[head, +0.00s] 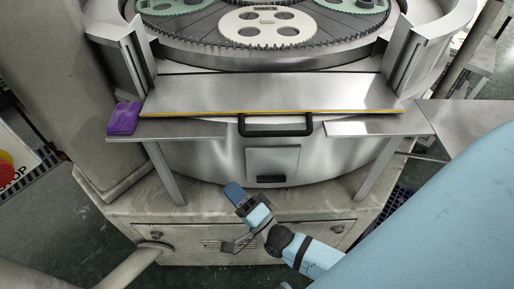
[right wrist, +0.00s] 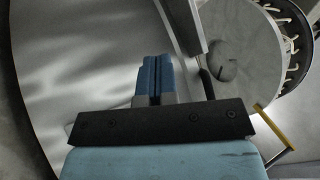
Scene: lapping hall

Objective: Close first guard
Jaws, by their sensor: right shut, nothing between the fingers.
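The guard (head: 270,92) is a flat steel panel with a yellow front edge, at the front of the round lapping machine in the head view. A black bar handle (head: 275,125) is fixed at the middle of its front edge. My right gripper (head: 234,190) is below the handle and a little to its left, in front of the machine's curved steel front, apart from the handle. Its blue fingers are together and empty; they also show in the right wrist view (right wrist: 157,78). My left gripper is not in view.
Geared carrier discs (head: 265,27) lie on the machine's top. A purple object (head: 124,118) sits at the guard's left end. A steel shelf (head: 378,124) is at the right of the handle. A small panel (head: 272,165) with a dark latch is below the handle.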

